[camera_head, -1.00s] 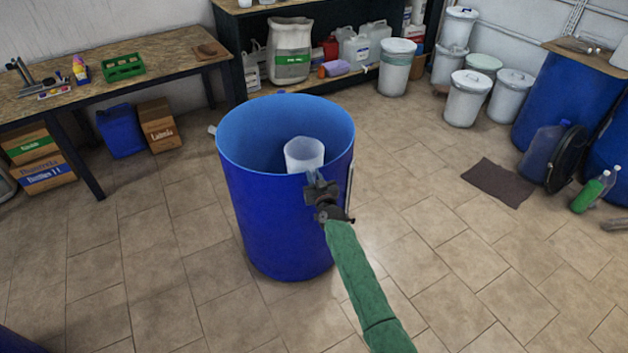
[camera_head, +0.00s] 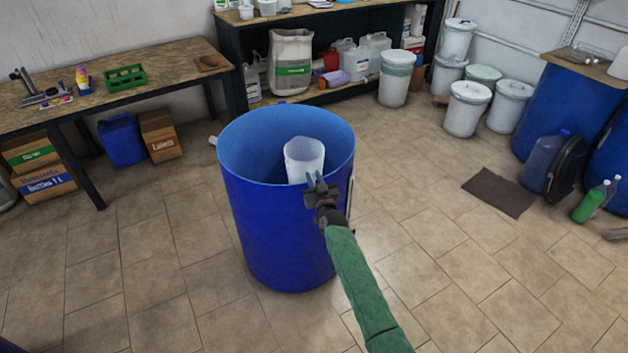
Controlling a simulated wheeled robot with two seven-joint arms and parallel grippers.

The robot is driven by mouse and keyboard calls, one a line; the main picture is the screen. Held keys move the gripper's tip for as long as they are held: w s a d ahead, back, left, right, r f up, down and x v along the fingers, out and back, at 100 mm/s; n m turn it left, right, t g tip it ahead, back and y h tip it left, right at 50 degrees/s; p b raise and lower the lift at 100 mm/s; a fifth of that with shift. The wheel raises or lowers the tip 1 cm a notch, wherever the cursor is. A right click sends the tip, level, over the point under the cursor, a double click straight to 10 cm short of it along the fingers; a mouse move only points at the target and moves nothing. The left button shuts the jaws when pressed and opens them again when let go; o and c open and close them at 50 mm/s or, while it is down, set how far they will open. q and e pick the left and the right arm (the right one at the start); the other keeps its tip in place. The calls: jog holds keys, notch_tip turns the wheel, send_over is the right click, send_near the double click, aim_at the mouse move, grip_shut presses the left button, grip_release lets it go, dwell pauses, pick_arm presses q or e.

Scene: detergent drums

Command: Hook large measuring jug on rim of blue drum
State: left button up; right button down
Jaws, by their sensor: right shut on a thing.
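The blue drum (camera_head: 275,235) stands upright and open-topped on the tiled floor in the middle of the head view. The large measuring jug (camera_head: 304,160) is translucent white and shows against the drum's open mouth, near the front right part of the rim. My right gripper (camera_head: 317,187) is shut on the jug at its near side, where the handle is mostly hidden by the fingers. The gripper overlaps the drum's near rim in the picture. I cannot tell whether the jug touches the rim. My left gripper is not in view.
A workbench (camera_head: 150,88) stands at the left, with a green crate (camera_head: 125,77) on it. A dark shelf unit (camera_head: 325,20) and several white buckets (camera_head: 467,108) are at the back. A brown mat (camera_head: 498,191) lies at the right. The floor around the drum is clear.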

notch_tip(320, 180, up, 11)
jog(key=p, duration=0.8)
dwell(0.5)
jog(key=shift+r+p, duration=2.25)
jog(key=shift+r, duration=0.3)
